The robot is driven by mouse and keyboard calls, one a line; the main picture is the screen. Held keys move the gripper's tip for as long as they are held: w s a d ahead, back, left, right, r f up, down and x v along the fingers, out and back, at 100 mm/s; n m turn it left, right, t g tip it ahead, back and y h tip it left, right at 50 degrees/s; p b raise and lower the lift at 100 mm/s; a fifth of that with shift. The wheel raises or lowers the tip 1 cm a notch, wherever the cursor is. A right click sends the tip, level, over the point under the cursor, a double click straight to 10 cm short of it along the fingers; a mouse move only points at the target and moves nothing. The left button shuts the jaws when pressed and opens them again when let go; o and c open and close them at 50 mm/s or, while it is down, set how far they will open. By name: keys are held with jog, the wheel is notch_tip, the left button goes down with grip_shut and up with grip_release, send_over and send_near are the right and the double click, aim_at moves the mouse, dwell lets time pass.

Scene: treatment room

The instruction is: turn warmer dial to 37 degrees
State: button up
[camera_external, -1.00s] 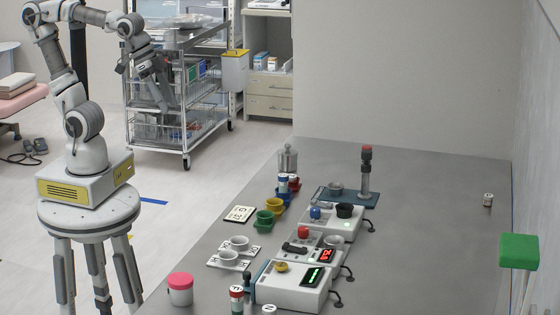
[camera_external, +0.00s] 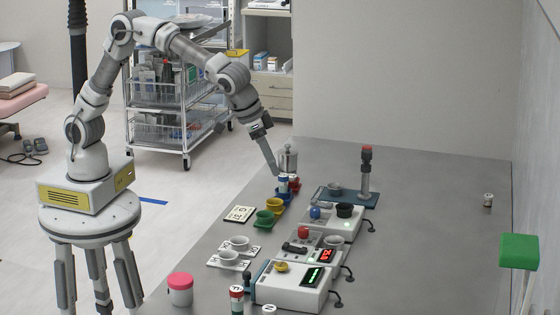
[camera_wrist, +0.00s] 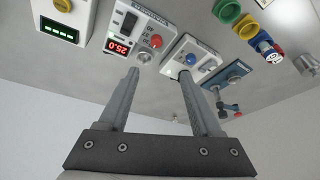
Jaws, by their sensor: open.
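A white device (camera_external: 313,248) on the table has a red knob (camera_external: 303,232), a black switch and a red-lit display (camera_external: 325,255). In the wrist view its display (camera_wrist: 117,46) appears upside down and seems to read 25.0; its red knob (camera_wrist: 156,41) shows beside it. My gripper (camera_external: 277,173) is open and empty, above the table's far left edge by the metal canister, well apart from the red knob. In the wrist view my gripper (camera_wrist: 159,72) has its fingers spread, pointing toward the devices.
A device with a blue knob (camera_external: 315,212) stands behind, and one with a yellow knob (camera_external: 282,267) and green display in front. A metal canister (camera_external: 288,161), coloured cups (camera_external: 265,219) and a post with a red top (camera_external: 366,170) stand nearby. The table's right side is mostly clear.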

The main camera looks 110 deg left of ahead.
jog(key=w+f, duration=0.1)
jog(key=f, duration=0.1)
send_near(304, 228)
jog(key=x, duration=0.8)
jog(key=shift+w+f+b, duration=0.15)
jog(key=shift+f+b, duration=0.15)
jog(key=shift+c, duration=0.3)
grip_shut()
